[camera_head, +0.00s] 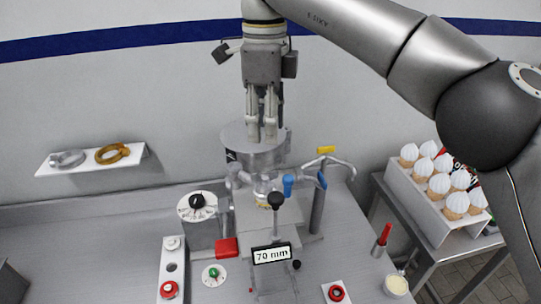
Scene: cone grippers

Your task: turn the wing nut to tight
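My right gripper (262,135) hangs fingers-down above a round grey metal vessel (250,139). A narrow gap shows between its two fingers, and nothing is between them. Below it is a metal machine with a blue-tipped lever (288,186), a post with a black ball knob (276,200) and a "70 mm" sign (271,254). I cannot clearly pick out the wing nut among these small parts, nor tell how tight it is. My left gripper is not in view.
A white shelf (88,172) holds a grey ring and a brass ring (112,153). A black dial (197,202), a red block (227,248) and red buttons (169,289) are on the bench. A rack of cream-topped cones (440,187) stands at right. A red-handled tool (382,240) stands near the bench's right edge.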

